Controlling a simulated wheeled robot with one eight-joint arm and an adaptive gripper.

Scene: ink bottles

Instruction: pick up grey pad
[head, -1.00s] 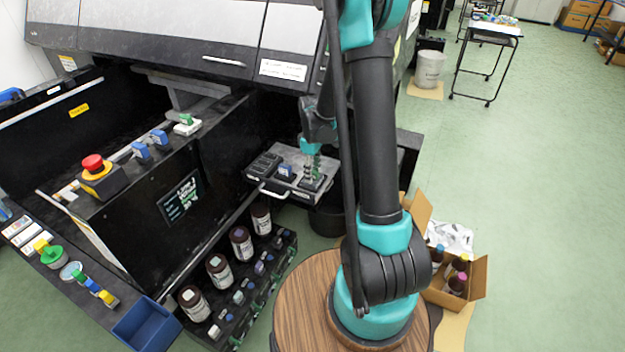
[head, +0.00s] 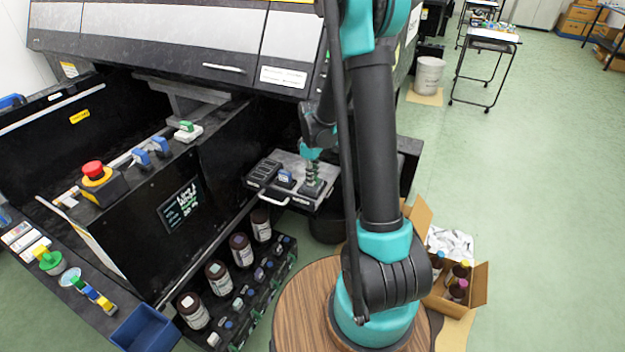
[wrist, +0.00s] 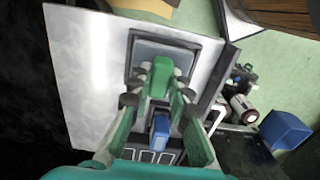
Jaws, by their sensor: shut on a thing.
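The grey pad (wrist: 188,63) is a flat grey square in a dark frame, with a green grip block (wrist: 160,72) standing on it, in the upper middle of the wrist view. My gripper (wrist: 156,92) has its green fingers on both sides of the block and is shut on it. In the head view, my gripper (head: 313,182) points down at the right part of the metal tray (head: 322,161). The pad is mostly hidden there. I cannot tell whether the pad touches the tray.
A blue-handled block (head: 285,178) stands on the tray left of my gripper, beside a black slotted holder (head: 263,172). The machine's front panel (head: 215,35) is close behind. Dark bottles (head: 218,275) stand in a rack below. A cardboard box (head: 478,280) is at right.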

